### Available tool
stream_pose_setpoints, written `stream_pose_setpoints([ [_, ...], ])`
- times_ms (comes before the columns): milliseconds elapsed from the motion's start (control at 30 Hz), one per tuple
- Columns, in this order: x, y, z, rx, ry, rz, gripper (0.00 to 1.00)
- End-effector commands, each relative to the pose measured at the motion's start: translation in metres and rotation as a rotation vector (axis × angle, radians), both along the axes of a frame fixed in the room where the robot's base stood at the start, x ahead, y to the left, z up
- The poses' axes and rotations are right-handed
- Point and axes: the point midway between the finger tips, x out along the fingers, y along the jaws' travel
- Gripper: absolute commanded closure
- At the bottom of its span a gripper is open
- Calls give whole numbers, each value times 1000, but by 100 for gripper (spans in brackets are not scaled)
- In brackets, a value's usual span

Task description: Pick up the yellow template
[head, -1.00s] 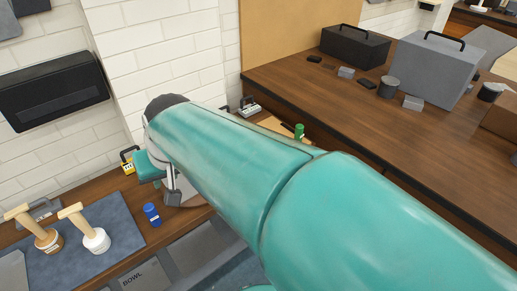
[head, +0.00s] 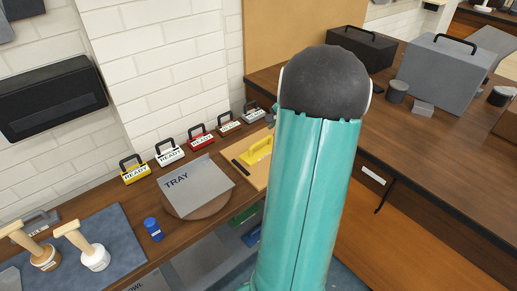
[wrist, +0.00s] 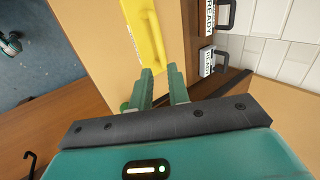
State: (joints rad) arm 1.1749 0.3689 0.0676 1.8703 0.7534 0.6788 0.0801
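The yellow template (head: 257,151), a flat piece with a raised handle, lies on a tan board (head: 262,172) right of the tray. In the wrist view the yellow template (wrist: 146,32) is at the top, just beyond my fingertips, on the tan board (wrist: 105,60). My gripper (wrist: 160,72) points toward it with two green fingers apart and nothing between them. The fingers look near the template's end; whether they touch it cannot be told. In the head view my arm hides the gripper.
A TRAY-labelled grey sheet (head: 208,190) rests on a round wooden disc (head: 196,212). Several READY-labelled handled blocks (head: 170,156) line the wall, including a yellow one (head: 134,174). A blue bottle (head: 153,229) stands at the front edge. A raised bench (head: 440,150) stands right.

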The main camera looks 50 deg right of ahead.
Motion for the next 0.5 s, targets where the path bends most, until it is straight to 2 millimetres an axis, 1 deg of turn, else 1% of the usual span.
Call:
stream_pose_setpoints([
  [33, 5, 0, -9, 5, 1, 2, 82],
  [100, 14, -1, -21, 4, 1, 3, 82],
  [300, 35, -5, -50, 2, 1, 5, 82],
  [500, 45, -7, -63, 1, 2, 5, 82],
])
